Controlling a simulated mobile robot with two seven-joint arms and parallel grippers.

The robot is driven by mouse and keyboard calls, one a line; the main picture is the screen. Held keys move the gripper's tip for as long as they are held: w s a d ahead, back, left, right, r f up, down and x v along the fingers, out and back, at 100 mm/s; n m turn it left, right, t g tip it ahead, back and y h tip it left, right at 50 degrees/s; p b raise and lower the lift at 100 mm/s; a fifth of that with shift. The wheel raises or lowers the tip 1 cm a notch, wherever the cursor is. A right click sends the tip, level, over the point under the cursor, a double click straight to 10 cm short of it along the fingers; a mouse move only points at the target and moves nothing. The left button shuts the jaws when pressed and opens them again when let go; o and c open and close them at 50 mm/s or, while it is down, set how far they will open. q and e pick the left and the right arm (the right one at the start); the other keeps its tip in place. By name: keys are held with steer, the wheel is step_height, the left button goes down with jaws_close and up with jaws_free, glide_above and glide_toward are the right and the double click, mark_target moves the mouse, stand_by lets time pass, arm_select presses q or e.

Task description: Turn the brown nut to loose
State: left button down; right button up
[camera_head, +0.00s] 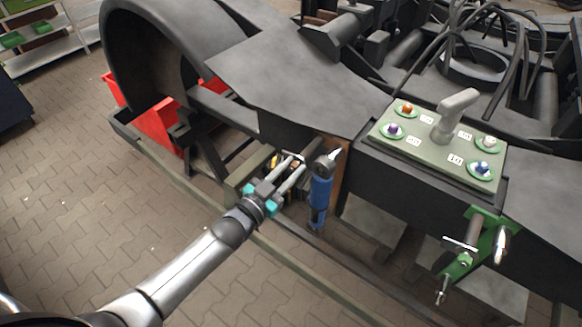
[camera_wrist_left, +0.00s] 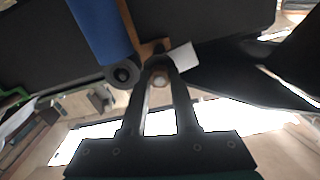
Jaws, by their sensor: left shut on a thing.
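The brown nut (camera_head: 406,109) looks orange-brown and sits in a green ring at the far left corner of the green-grey panel (camera_head: 425,150). A tool with a blue body (camera_head: 320,195) and a grey head stands upright at the black beam's side, its silver tip to the right. It also shows in the left wrist view (camera_wrist_left: 102,30). My left gripper (camera_head: 307,160) is shut at the tool's head, well left of the panel. Its fingertips (camera_wrist_left: 158,66) close beside the tool's dark round end; the exact contact is partly hidden. My right gripper is not in view.
The panel also carries purple (camera_head: 393,129), white (camera_head: 490,142) and blue (camera_head: 482,168) nuts and a grey upright handle (camera_head: 455,115). A green bracket (camera_head: 480,245) hangs on the beam's front. Red crates (camera_head: 155,125) stand behind the rail at left. The paved floor is clear at left.

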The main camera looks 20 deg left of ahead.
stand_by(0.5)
arm_select(q)
steer(key=c, duration=0.7)
jaws_free()
steer(key=shift+o, duration=0.2)
steer(key=v, duration=1.5)
steer(key=shift+s, duration=0.1)
steer(key=s+a+f+n+g+y+b, duration=0.1)
steer(key=s+f+g+y+b, duration=0.15)
steer(key=f, duration=0.85)
steer(key=s+a+f+n+g+y+b, duration=0.15)
steer(key=s+f+b, duration=0.25)
steer(key=f, duration=0.8)
steer(key=s+a+f+n+g+y+b, duration=0.1)
steer(key=s+f+g+b, duration=0.2)
steer(key=f, duration=0.8)
steer(key=s+d+f+g+b, duration=0.2)
steer(key=s+f+g+b, duration=0.1)
steer(key=s+f, duration=0.6)
steer(key=s+d+f+g+y+b, duration=0.1)
steer(key=s+d+f+g+b, duration=0.1)
steer(key=s+f+g, duration=0.4)
steer(key=s+f+b, duration=0.1)
steer(key=s+f, duration=0.3)
steer(key=s, duration=0.2)
steer(key=shift+s+f, duration=0.15)
steer(key=shift+f, duration=0.1)
